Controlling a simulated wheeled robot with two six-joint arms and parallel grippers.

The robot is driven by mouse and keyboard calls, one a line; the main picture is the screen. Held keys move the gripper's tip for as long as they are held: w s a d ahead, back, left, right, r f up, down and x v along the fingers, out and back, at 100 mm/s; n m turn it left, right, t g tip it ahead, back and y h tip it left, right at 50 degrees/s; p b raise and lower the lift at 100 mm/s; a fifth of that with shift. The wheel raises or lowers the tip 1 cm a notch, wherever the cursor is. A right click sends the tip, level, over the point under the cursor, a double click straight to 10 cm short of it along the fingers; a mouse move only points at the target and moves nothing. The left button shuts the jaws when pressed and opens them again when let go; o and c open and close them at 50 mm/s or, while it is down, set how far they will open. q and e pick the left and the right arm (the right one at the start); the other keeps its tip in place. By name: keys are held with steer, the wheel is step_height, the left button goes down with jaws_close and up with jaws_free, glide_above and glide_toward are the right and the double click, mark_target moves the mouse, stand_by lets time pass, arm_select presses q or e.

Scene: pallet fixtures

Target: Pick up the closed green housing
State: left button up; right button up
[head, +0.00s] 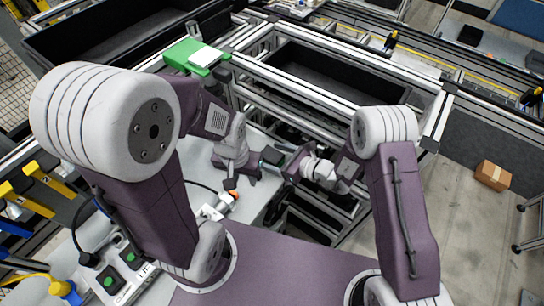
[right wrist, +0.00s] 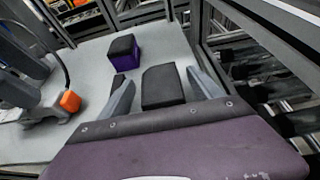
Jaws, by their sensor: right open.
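No green housing shows there.
A purple block with a black top (right wrist: 124,55) stands on the grey worktop (right wrist: 85,65). A grey device with an orange part (right wrist: 70,101) is at the left. Dark bins (head: 330,80) and metal rails lie beyond. A cardboard box (head: 492,175) is on the floor.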

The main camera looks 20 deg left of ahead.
mark_target(272, 154)
steer(key=shift+w+a+f, duration=0.25)
steer(key=shift+a, duration=0.2)
steer(key=shift+s+d+r, duration=0.1)
steer(key=shift+d, duration=0.05)
steer(key=c, duration=1.5)
steer(key=shift+c, duration=0.5)
steer(key=shift+r, duration=0.55)
step_height(272, 154, up, 3)
steer(key=shift+b, duration=0.35)
steer(key=d+r, duration=0.2)
steer(key=d, duration=0.2)
steer(key=d+r, duration=0.2)
steer(key=d, duration=0.1)
steer(key=s+d+r, duration=0.1)
steer(key=d+r, duration=0.2)
steer(key=d, duration=0.1)
steer(key=shift+d+b, duration=0.3)
steer(key=shift+b, duration=0.1)
